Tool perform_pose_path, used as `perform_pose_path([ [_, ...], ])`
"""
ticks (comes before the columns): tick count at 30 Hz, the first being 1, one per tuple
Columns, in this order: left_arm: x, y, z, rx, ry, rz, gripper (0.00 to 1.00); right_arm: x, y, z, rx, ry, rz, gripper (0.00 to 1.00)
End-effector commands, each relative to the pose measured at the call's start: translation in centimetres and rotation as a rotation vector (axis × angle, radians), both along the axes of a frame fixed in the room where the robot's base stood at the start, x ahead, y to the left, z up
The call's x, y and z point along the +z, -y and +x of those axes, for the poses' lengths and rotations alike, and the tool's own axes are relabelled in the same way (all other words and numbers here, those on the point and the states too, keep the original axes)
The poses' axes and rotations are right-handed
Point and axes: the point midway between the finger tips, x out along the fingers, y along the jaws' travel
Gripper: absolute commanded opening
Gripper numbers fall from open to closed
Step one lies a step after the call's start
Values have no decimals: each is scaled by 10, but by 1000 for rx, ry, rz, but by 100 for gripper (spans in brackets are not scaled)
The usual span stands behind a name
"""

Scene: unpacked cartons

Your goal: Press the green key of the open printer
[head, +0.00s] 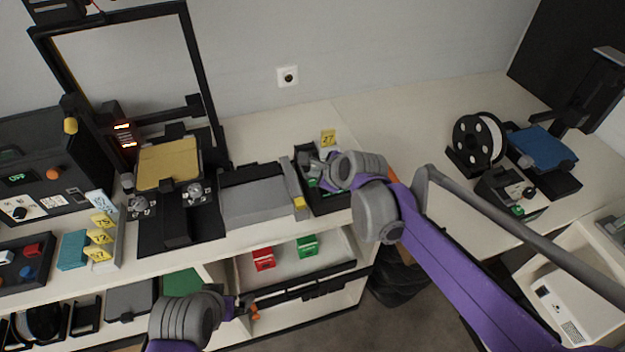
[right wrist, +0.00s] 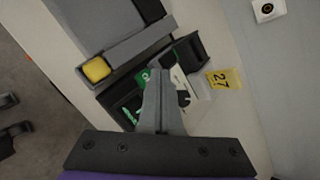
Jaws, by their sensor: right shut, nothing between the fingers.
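A dark open-topped unit (right wrist: 128,104) with a small green key (right wrist: 143,77) bearing a white mark lies under my right gripper (right wrist: 160,80) in the right wrist view. The fingers are shut and empty, their tips beside the green key in the picture; I cannot tell whether they touch it. The fingers hide part of the unit. In the head view the same unit (head: 335,200) stands on the shelf top, partly covered by my right gripper (head: 322,180). My left gripper (head: 240,308) is low, before the lower shelf; its jaw state is unclear.
A grey box with a yellow tab (right wrist: 96,69) adjoins the unit on its left. A yellow "27" tag (right wrist: 225,80) lies beyond it. A frame printer with a yellow bed (head: 168,163) stands left; a blue-bed machine (head: 543,146) stands right. The counter between is mostly clear.

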Motion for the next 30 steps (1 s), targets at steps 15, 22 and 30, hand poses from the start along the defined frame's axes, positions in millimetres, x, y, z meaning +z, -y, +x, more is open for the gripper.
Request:
perform_pose_path([
  [15, 0, 0, 0, 0, 0, 0, 100, 0, 0, 0, 0, 0, 0, 0],
  [22, -3, 0, -1, 0, -1, 0, 100, -3, 0, 0, 0, 0, 0, 0],
  [30, -8, 0, -2, 0, -4, 0, 100, -9, 0, 0, 0, 0, 0, 0],
])
